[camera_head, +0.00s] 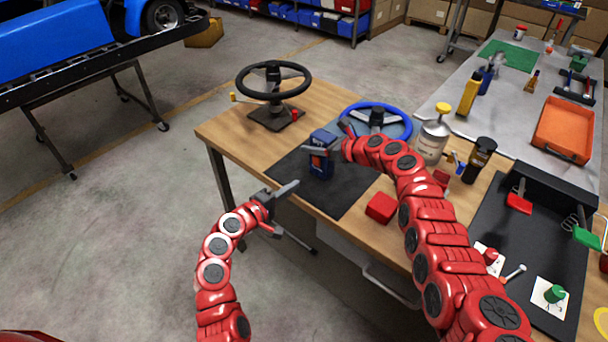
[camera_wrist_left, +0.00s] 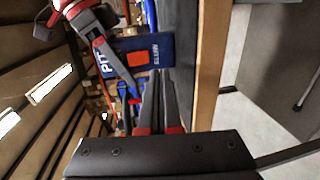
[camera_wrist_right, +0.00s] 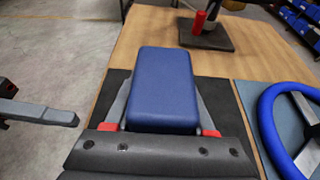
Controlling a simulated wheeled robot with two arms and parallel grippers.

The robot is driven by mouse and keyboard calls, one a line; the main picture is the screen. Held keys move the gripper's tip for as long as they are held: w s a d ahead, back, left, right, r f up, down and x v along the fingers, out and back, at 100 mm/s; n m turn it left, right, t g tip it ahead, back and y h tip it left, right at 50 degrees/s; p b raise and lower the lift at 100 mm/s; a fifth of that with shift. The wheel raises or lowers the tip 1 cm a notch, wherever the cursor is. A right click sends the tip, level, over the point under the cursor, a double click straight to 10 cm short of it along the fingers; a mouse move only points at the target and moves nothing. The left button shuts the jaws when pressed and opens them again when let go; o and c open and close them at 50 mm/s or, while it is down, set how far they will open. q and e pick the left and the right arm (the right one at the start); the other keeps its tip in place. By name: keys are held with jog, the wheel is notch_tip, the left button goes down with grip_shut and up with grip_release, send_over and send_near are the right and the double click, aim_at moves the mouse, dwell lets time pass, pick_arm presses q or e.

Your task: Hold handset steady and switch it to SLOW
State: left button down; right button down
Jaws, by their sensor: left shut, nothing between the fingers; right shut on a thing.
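The handset is a dark blue upright block (camera_head: 321,165) on the black mat (camera_head: 347,203) near the table's front-left edge. My right gripper (camera_head: 328,148) is shut on it, with a finger on each side. The right wrist view shows its plain blue top (camera_wrist_right: 165,80) between the fingers. In the left wrist view the handset (camera_wrist_left: 158,48) shows an orange square and white lettering on the face toward my left gripper. A switch position cannot be read. My left gripper (camera_head: 297,184) is shut and empty, apart from the handset, in front of the table edge.
A black steering wheel (camera_head: 273,80) on a stand is behind the handset, and a blue steering wheel (camera_head: 376,121) lies to its right. A red box (camera_head: 381,207) sits at the mat's right edge. Bottles (camera_head: 433,135) crowd farther right.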

jog(key=shift+d, duration=0.1)
pick_arm(q)
jog(key=s+a, duration=0.2)
jog(key=s, duration=0.1)
jog(key=s+a+f, duration=0.1)
jog(key=shift+s+a, duration=0.2)
jog(key=shift+s, duration=0.15)
pick_arm(e)
jog(key=shift+c, duration=0.8)
grip_release()
